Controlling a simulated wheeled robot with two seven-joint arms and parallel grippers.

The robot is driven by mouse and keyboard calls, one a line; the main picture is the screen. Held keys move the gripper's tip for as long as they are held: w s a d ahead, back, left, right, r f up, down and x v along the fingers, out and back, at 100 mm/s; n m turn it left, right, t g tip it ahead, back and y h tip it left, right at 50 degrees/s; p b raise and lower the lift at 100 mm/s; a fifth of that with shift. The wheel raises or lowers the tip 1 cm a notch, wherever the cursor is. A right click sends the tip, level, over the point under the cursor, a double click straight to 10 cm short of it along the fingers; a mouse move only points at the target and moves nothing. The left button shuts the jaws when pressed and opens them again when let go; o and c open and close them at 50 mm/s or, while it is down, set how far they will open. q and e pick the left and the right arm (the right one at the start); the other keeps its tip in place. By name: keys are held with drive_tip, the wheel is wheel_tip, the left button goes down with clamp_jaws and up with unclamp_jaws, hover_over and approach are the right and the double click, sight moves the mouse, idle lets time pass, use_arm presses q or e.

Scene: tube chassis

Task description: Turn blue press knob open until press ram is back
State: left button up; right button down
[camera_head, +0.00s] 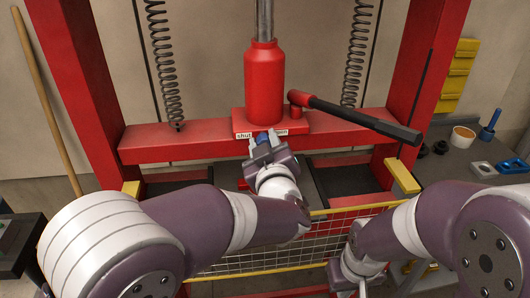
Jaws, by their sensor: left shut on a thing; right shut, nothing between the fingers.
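The red shop press fills the middle of the view. Its red bottle jack (265,85) stands on the red crossbeam (165,143), with a grey rod (265,20) rising from its top. A label reading "shut" (245,135) sits at the jack's base, partly covered. The blue knob (263,136) is at the front of the base, mostly hidden by my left gripper (264,143), which is shut on it. My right gripper (361,287) is low at the bottom, cut off by the frame edge; it is shut and empty, in front of the wire guard.
A black pump handle (365,120) reaches right from the jack. Springs (163,65) hang at both sides of it. A yellow-edged wire guard (300,247) spans the front.

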use_arm(q)
drive_tip(key=shift+f+n+b, duration=0.2)
drive_tip(key=shift+n+b, duration=0.6)
drive_tip(key=shift+n, duration=0.1)
drive_tip(key=shift+f+n+b, duration=0.2)
drive_tip(key=shift+n+b, duration=0.55)
drive_tip(key=shift+n, duration=0.15)
drive_tip(key=o, duration=1)
drive_tip(key=shift+r, duration=0.1)
drive_tip(key=shift+o, duration=0.2)
drive_tip(key=shift+r, duration=0.1)
drive_tip(key=s+d, duration=0.1)
drive_tip(key=s, duration=1.1)
drive_tip(key=shift+s+r, duration=0.25)
drive_tip(key=shift+s, duration=0.1)
